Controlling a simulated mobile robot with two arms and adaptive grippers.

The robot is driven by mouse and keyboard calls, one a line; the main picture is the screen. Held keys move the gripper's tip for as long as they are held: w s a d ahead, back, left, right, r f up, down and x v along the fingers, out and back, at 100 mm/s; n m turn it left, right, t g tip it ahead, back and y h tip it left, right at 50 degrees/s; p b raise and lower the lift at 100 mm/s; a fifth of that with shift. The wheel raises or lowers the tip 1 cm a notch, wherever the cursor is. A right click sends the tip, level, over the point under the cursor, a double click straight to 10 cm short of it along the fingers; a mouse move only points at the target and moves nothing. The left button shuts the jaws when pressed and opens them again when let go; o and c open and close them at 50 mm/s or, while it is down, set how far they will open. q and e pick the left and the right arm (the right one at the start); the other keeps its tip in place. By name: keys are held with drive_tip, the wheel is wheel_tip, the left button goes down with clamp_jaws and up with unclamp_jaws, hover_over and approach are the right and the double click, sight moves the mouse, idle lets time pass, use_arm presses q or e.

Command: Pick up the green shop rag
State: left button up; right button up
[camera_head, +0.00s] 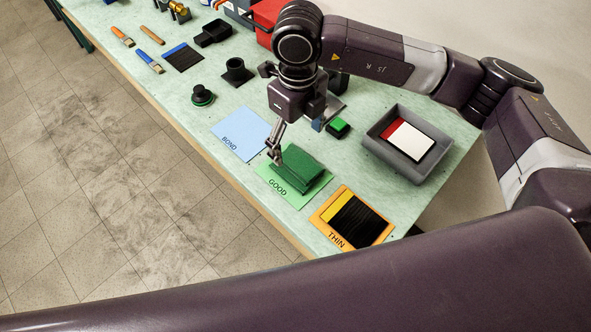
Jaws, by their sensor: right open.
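The green shop rag (302,172) looks like a dark green folded stack lying on the light green card marked GOOD (277,187). My right gripper (275,154) is open and points down at the rag's far left edge, very close to it. I cannot tell whether a fingertip touches the rag. No cloth is seen between the fingers. My right arm comes in from the right above the table and hides part of what lies behind it. My left gripper is not in view.
A blue card marked BOND (238,132) lies to the left, an orange THIN card (352,222) with dark material to the right. A grey tray (437,172) holds a red and white item. A small green block (338,127) sits behind. The table's front edge is close.

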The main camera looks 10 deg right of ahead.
sight(296, 165)
drive_tip(key=f, duration=0.1)
drive_tip(key=f+b, duration=0.1)
drive_tip(key=shift+w+a+f+b, duration=0.1)
drive_tip(key=shift+w+f+b, duration=0.1)
drive_tip(key=shift+f+b, duration=0.1)
drive_tip(key=shift+f, duration=0.2)
wheel_tip(296, 165, down, 2)
drive_tip(key=shift+s+f+p, duration=0.1)
drive_tip(key=shift+p, duration=0.4)
drive_tip(key=shift+f, duration=0.35)
wheel_tip(296, 165, down, 4)
drive_tip(key=shift+r+p, duration=0.2)
drive_tip(key=shift+p, duration=0.9)
drive_tip(key=shift+w+f, duration=0.2)
drive_tip(key=shift+f, duration=0.3)
drive_tip(key=c, duration=1.1)
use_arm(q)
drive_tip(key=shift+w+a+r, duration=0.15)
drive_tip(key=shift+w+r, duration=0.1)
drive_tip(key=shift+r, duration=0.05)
use_arm(e)
drive_tip(key=shift+o, duration=0.2)
drive_tip(key=shift+r, duration=0.15)
